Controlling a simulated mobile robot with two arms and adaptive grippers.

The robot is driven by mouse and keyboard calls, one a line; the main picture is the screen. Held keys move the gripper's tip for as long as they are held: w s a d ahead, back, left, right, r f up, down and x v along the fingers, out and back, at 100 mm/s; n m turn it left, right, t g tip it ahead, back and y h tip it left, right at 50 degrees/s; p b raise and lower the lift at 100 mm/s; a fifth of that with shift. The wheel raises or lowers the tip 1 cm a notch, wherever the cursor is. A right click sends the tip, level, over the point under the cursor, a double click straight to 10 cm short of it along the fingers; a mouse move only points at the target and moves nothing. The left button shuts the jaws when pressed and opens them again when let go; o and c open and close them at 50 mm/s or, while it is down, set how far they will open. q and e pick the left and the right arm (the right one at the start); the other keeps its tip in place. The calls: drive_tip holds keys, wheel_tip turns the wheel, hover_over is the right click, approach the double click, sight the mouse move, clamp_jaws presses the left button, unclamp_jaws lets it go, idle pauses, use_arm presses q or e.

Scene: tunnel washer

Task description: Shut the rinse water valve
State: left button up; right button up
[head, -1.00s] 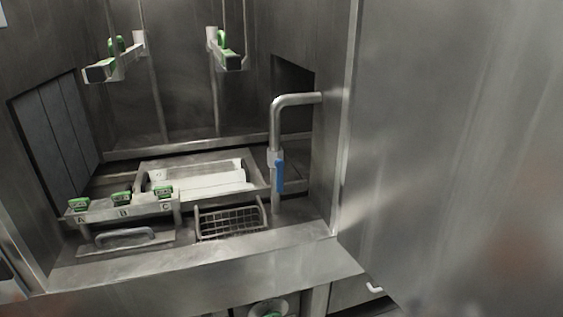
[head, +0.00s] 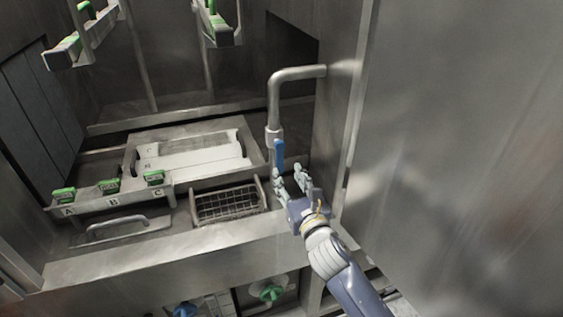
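The rinse water valve shows as a blue lever handle (head: 279,155) on a steel pipe (head: 273,100) at the right side of the washer opening. The lever hangs down along the pipe. My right gripper (head: 289,176) reaches up from the lower right. Its fingers are spread, with the left finger close to the lower end of the lever. I cannot tell whether it touches the lever. Nothing is seen between the fingers. My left gripper is not in view.
A wire basket (head: 229,203) sits left of the pipe. Green clips marked A, B and C stand on a rail (head: 110,206). A steel panel (head: 460,160) stands close on the right. Below the front ledge are a green knob (head: 268,292) and a blue knob (head: 185,310).

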sight(280, 162)
drive_tip(key=x, duration=0.4)
drive_tip(key=shift+w+a, duration=0.1)
drive_tip(key=shift+w+a+p, duration=0.15)
drive_tip(key=shift+w+p, duration=0.15)
drive_tip(key=shift+w, duration=0.4)
drive_tip(key=shift+w+a, duration=0.15)
drive_tip(key=shift+w, duration=0.2)
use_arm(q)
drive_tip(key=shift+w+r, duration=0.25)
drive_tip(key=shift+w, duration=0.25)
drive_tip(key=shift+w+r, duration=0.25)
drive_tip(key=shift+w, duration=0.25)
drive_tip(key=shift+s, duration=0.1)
use_arm(e)
drive_tip(key=shift+c, duration=0.8)
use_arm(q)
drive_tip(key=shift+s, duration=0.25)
use_arm(e)
clamp_jaws()
